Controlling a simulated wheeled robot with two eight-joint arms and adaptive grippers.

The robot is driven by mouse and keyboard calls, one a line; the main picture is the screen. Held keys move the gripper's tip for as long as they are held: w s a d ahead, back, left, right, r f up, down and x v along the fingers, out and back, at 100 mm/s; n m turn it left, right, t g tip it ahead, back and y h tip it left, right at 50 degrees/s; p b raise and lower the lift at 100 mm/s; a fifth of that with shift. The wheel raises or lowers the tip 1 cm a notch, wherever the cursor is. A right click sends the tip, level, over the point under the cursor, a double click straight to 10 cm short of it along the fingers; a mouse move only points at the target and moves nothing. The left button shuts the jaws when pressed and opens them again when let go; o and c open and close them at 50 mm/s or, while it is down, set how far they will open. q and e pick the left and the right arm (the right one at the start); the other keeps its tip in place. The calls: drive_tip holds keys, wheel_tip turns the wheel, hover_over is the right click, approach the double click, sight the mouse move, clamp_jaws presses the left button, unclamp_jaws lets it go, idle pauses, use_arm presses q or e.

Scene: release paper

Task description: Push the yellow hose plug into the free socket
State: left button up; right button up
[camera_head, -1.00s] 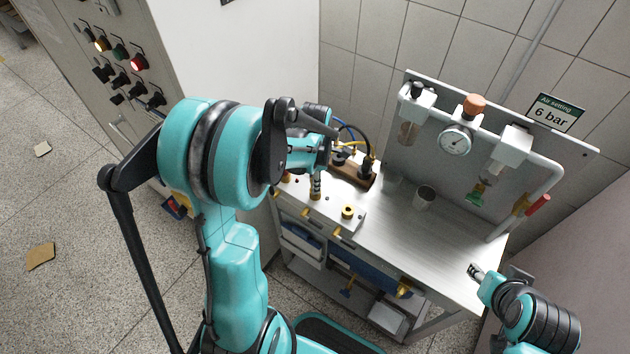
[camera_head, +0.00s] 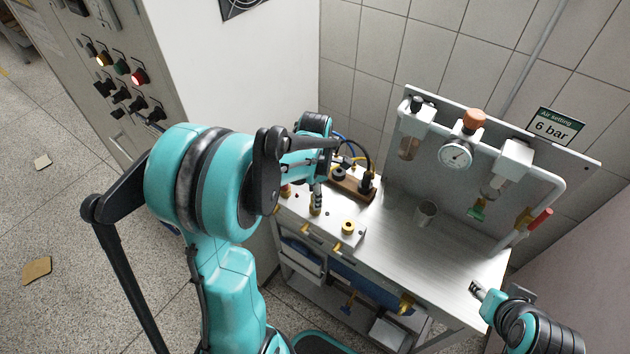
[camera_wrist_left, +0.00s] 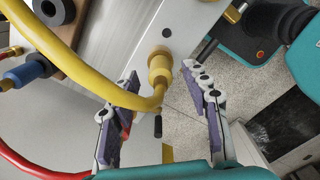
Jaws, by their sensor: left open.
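The yellow hose plug (camera_wrist_left: 160,66) is at the metal plate in the left wrist view, with its yellow hose (camera_wrist_left: 95,78) curving away left. I cannot tell how deeply it sits. My left gripper (camera_wrist_left: 163,72) is open, its purple-padded fingers on either side of the plug with gaps. A yellow ring with a dark centre (camera_head: 348,227), possibly a socket, stands to the right on the plate. My right gripper (camera_head: 476,288) is over the bench's right front; its jaw state is unclear.
A wooden block (camera_head: 352,188) with dark fittings and hoses stands behind the plate. A blue plug (camera_wrist_left: 28,72) and red hose (camera_wrist_left: 45,170) show at left in the wrist view.

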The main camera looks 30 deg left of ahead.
use_arm(q)
wheel_tip(320, 180, up, 10)
drive_tip(key=shift+f, duration=0.15)
idle(0.3)
drive_tip(key=shift+s, duration=0.1)
